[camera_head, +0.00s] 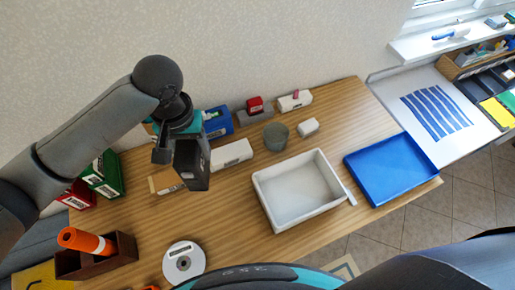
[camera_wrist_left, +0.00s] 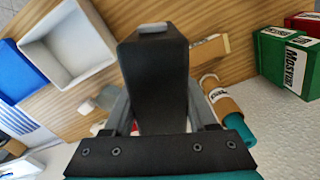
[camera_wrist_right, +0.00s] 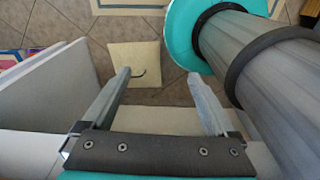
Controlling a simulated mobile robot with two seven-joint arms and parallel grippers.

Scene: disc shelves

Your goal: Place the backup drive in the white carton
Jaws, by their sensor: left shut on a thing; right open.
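My left gripper (camera_head: 182,143) is shut on a dark grey box-shaped thing, which looks like the backup drive (camera_head: 193,165), and holds it above the left-middle part of the table. In the left wrist view the drive (camera_wrist_left: 153,80) stands out between the fingers. The white carton (camera_head: 262,198) is an open, empty, shallow box on the table, to the right of the held drive and apart from it. It also shows at the upper left of the left wrist view (camera_wrist_left: 40,52). My right gripper (camera_wrist_right: 159,76) is open and empty, above the tiled floor.
A blue tray (camera_head: 395,170) lies right of the carton. A grey cup (camera_head: 276,137) and small boxes stand behind it. A wooden box (camera_head: 95,262) with an orange cylinder (camera_head: 84,240) and a disc (camera_head: 184,262) are at the front left. Bare table lies left of the carton.

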